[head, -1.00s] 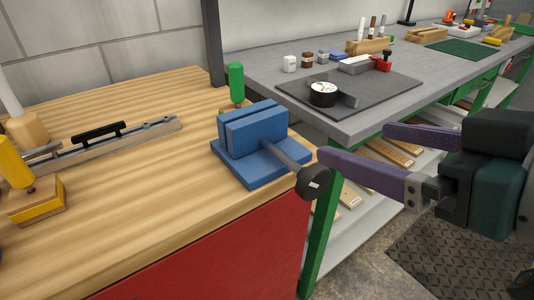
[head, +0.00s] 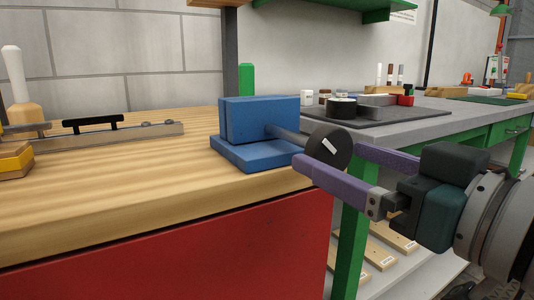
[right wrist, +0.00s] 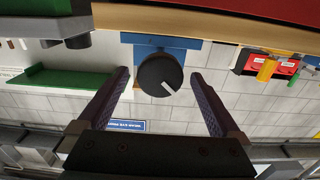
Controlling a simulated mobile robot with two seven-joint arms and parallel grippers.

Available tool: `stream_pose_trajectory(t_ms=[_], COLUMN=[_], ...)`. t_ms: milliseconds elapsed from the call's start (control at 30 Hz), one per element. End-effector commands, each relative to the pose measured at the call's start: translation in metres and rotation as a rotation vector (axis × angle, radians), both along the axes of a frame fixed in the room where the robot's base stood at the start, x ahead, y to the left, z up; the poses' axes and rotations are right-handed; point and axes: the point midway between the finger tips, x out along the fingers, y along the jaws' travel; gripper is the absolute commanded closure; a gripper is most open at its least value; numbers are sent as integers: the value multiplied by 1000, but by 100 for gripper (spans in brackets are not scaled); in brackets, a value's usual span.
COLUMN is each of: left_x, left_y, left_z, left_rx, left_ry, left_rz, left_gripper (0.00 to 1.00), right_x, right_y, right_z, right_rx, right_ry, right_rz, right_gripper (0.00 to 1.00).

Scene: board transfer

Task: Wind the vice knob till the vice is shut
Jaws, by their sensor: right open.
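The blue vice (head: 255,132) sits at the right front corner of the wooden bench. Its jaws look close together, but I cannot tell if a gap remains. A grey screw runs out to the right to the black round knob (head: 329,147), which bears a white mark. In the right wrist view the knob (right wrist: 158,74) shows between the fingers, its white mark slanting. My right gripper (head: 329,164) is open, its purple fingers spread on either side of the knob. In the right wrist view the fingers (right wrist: 165,92) appear apart from it. My left gripper is not in view.
The wooden bench (head: 120,205) has a red front panel. A green-handled tool (head: 246,79) stands behind the vice. A rail with a black handle (head: 93,121) lies at the left.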

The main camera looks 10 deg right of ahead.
Motion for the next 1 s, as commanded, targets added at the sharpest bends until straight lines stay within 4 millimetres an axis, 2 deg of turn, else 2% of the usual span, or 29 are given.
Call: stream_pose_trajectory(t_ms=[100, 300, 500, 733, 1000], left_x=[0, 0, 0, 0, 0], left_y=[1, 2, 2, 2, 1], left_z=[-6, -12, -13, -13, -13], left_rx=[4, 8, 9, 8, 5], left_ry=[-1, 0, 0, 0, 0], left_rz=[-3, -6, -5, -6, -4], left_gripper=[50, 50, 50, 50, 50], right_x=[21, 46, 56, 56, 56], right_y=[8, 17, 21, 21, 21], right_z=[-1, -1, -1, -1, 0], right_rx=[2, 0, 0, -1, -2], right_ry=[-2, 0, 1, 2, 2], right_rz=[0, 0, 1, 1, 1], right_gripper=[0, 0, 0, 0, 29])
